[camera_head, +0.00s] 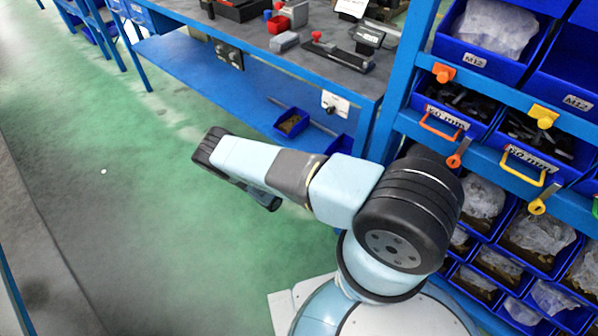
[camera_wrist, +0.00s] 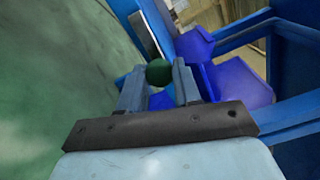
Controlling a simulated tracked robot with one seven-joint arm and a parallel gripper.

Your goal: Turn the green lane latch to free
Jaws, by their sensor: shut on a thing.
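In the wrist view my gripper (camera_wrist: 160,78) has its two fingers shut on a small dark green ball (camera_wrist: 159,71), which sits between the fingertips. I cannot tell whether the ball is loose or fixed to something. In the head view my arm reaches left over the green floor, and the fingers and ball are hidden. A green ring-shaped part (camera_head: 596,207) is cut off at the right edge of the head view, on the blue rack. No whole green lane latch shows.
The rack holds an orange latch (camera_head: 444,73) and a yellow latch (camera_head: 543,116), with orange and yellow handles below. A workbench (camera_head: 270,51) with tools and a lower shelf stands behind my arm. Blue bins (camera_wrist: 232,88) lie beyond my fingers. The floor (camera_head: 120,220) at left is clear.

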